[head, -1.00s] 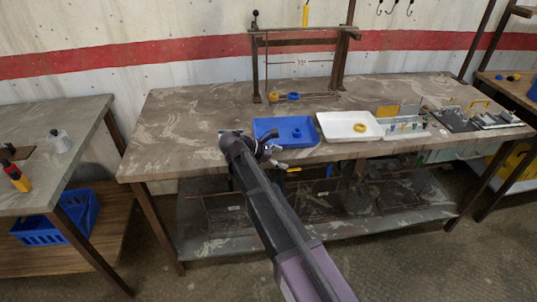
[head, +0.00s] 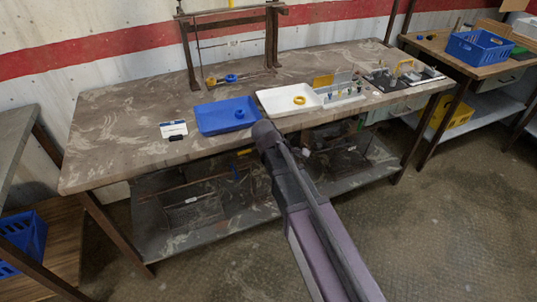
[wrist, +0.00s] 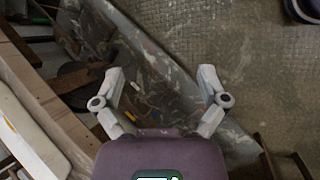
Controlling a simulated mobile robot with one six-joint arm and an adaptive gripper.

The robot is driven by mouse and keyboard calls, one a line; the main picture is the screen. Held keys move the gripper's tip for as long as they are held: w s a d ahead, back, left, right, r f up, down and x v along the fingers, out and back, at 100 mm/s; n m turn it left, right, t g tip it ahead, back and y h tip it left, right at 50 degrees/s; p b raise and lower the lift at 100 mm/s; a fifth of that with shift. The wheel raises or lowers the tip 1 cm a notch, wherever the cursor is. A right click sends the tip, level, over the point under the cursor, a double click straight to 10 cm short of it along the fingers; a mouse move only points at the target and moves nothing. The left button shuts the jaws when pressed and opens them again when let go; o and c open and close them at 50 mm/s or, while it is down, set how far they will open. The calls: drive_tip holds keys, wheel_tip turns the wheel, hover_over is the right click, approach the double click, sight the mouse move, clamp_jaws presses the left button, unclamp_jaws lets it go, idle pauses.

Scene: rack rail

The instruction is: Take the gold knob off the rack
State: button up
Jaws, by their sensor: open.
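The rack (head: 273,40) stands at the back of the table, with two dark uprights and a rail across the top. A small yellow-gold piece (head: 211,81) and a blue piece (head: 231,78) sit low near the rack's foot. The gold one looks like the knob, but it is too small to tell how it is attached. My gripper (wrist: 162,75) is open and empty in the wrist view, well away from the rack. In the head view my arm reaches to the table's front edge and hides the fingers.
A blue tray (head: 215,125) holds a blue piece, and a white tray (head: 275,108) holds a yellow ring (head: 299,100). A small white-and-blue box (head: 173,128) lies to their left. Fixtures stand at the right. The table's left part is clear.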

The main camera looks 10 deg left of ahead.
drive_tip(key=s+d+f+m+g+y, duration=0.1)
drive_tip(key=s+d+m+y, duration=0.2)
drive_tip(key=d, duration=0.6)
drive_tip(key=s+d+f+m+g+y, duration=0.1)
drive_tip(key=s+d+f+m+y, duration=0.1)
drive_tip(key=s+d+m, duration=0.5)
drive_tip(key=shift+s+d+m+y, duration=0.35)
drive_tip(key=shift+d+m+y, duration=0.25)
drive_tip(key=shift+d+m, duration=0.9)
drive_tip(key=shift+a+m, duration=0.3)
drive_tip(key=shift+a, duration=0.05)
